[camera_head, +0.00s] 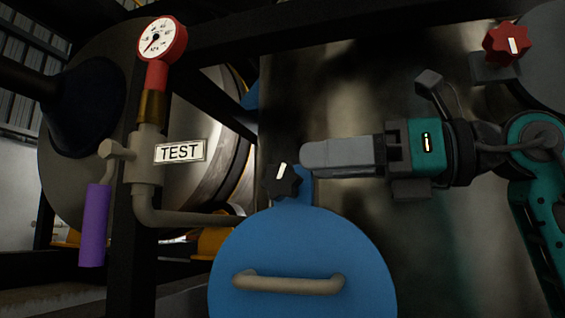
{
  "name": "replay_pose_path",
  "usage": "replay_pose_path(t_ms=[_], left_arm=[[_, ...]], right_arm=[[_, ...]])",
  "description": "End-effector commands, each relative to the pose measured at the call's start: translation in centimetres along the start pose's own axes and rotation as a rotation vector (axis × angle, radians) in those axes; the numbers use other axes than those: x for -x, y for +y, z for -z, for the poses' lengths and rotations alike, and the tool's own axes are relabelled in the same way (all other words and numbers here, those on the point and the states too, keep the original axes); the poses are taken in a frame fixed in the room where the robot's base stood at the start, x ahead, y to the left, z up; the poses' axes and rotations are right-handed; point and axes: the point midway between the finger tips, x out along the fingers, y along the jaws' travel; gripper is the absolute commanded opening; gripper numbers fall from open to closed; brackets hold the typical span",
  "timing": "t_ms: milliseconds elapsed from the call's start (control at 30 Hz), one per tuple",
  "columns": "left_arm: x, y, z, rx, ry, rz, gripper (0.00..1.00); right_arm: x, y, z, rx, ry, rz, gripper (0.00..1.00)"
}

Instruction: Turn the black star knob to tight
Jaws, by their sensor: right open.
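The black star knob (283,181) sits at the top of a round blue cover, with a white mark on its face. The mark runs nearly upright, leaning slightly right. My right gripper (306,158) comes in from the right, with its grey fingers pointing left and ending just right of the knob. The fingers overlap from this angle, so the gap between them is hard to see. The fingertips look apart from the knob. My left gripper is not in view.
The blue cover (300,243) has a beige handle (289,284). A red star knob (507,44) is at the upper right. At left are a pressure gauge (162,40), a TEST label (180,151), a pipe (180,216) and a purple lever grip (93,225). Dark frame bars cross the left and top.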

Motion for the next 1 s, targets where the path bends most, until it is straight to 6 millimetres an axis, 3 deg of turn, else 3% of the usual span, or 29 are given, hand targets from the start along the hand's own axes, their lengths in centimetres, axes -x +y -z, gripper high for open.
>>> replay_pose_path(t_ms=[300, 700, 1000], left_arm=[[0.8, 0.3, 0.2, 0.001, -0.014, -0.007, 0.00], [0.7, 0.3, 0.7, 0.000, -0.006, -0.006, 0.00], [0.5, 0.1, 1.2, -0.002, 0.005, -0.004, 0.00]], right_arm=[[-4.9, 0.1, -0.1, -0.004, -0.001, -0.004, 0.51], [-5.9, 0.1, 0.0, -0.002, -0.002, -0.002, 0.51], [-5.9, 0.0, 0.0, -0.002, -0.002, -0.002, 0.23]])
